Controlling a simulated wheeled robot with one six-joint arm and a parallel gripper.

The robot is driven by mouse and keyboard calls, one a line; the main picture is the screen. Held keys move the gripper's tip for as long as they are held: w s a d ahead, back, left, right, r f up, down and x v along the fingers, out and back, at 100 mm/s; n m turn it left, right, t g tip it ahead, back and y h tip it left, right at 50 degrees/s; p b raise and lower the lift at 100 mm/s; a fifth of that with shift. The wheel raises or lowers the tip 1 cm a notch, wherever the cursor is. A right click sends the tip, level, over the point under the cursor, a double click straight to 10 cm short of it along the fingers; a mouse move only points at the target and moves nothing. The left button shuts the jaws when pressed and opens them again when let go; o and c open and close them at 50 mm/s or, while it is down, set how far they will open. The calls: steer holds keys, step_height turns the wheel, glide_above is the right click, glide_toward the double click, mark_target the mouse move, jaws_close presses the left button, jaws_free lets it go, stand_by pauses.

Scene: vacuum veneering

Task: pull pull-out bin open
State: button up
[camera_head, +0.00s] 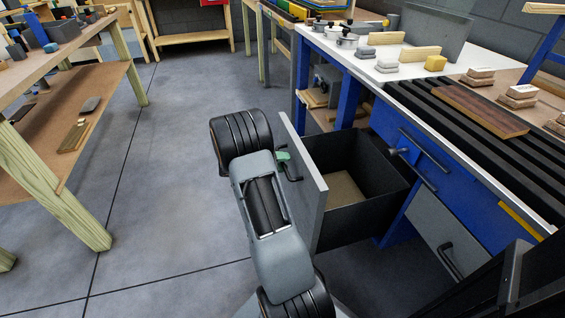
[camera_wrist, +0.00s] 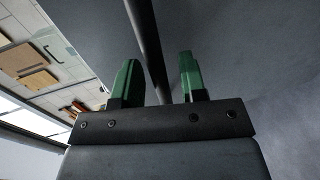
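The pull-out bin (camera_head: 352,226) is a black open box behind a grey front panel (camera_head: 309,200). It stands well out from under the blue workbench, and its brown bottom shows. A dark bar handle (camera_head: 290,172) is on the panel's outer face. My gripper (camera_head: 284,157) is at this handle, largely hidden behind my wrist in the head view. In the wrist view, the green fingers of my gripper (camera_wrist: 158,82) stand apart with the dark handle bar (camera_wrist: 149,45) between them. A gap shows between the bar and the right finger; I cannot tell whether the left finger touches it.
The blue workbench (camera_head: 440,184) stands at right, with a second grey front (camera_head: 437,236) below it. A wooden table (camera_head: 112,82) is at left. Grey floor (camera_head: 165,190) lies clear between the table and my arm.

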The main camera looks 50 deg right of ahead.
steer(key=p+v, duration=0.2)
steer(key=v, duration=1.1)
steer(key=shift+w+a, duration=0.2)
steer(key=shift+a, duration=0.15)
